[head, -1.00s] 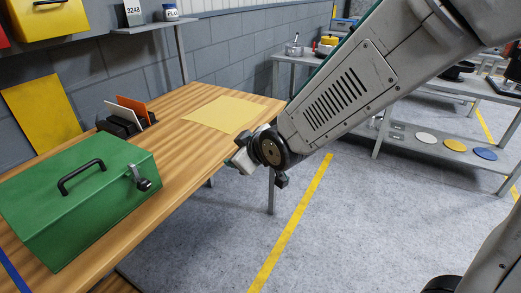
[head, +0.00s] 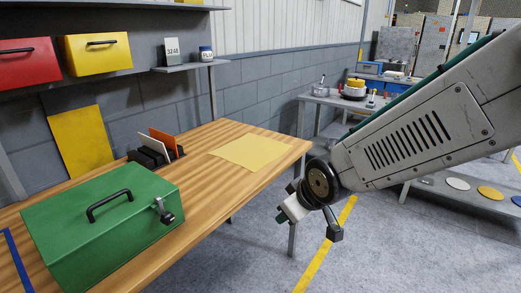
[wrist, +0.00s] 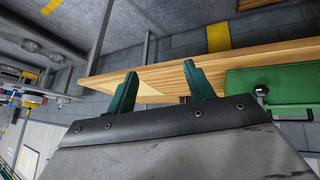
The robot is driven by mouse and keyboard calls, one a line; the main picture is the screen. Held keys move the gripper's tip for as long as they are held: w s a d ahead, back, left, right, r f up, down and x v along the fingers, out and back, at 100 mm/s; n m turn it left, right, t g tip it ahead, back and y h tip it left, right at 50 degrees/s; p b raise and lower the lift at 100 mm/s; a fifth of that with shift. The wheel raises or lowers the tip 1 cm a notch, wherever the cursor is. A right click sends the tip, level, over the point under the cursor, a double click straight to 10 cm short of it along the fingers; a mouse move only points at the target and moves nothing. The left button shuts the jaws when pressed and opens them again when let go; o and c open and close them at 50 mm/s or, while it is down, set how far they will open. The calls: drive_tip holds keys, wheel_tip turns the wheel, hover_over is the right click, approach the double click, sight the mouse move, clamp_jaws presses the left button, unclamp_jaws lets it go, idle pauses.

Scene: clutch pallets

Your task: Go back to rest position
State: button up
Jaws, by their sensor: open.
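My gripper (wrist: 160,95) shows in the wrist view with its two green fingers spread apart and nothing between them. In the head view my arm reaches in from the right, and its wrist end hangs beside the right edge of the wooden workbench (head: 205,165). The finger gap cannot be made out there. In the wrist view the bench edge (wrist: 240,63) lies beyond the fingers, apart from them as far as I can tell.
A green toolbox (head: 105,225) stands on the bench, with a card holder (head: 150,158) and a yellow sheet (head: 250,150) behind it. A shelf above holds red (head: 28,65) and yellow (head: 97,52) boxes. Grey floor (head: 245,265) lies open right of the bench.

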drive_tip(key=s+d+r+m+g+h, duration=0.1)
drive_tip(key=s+d+r+m+g, duration=0.1)
drive_tip(key=s+d, duration=0.5)
drive_tip(key=s+d+r+m+g+h, duration=0.1)
drive_tip(key=s+d+r+m+g, duration=0.2)
drive_tip(key=s, duration=1.2)
drive_tip(key=d+r+m, duration=0.2)
drive_tip(key=d+r, duration=0.2)
drive_tip(key=shift+s+d+r+m, duration=0.2)
drive_tip(key=shift+d+r+m, duration=0.1)
drive_tip(key=shift+d, duration=0.1)
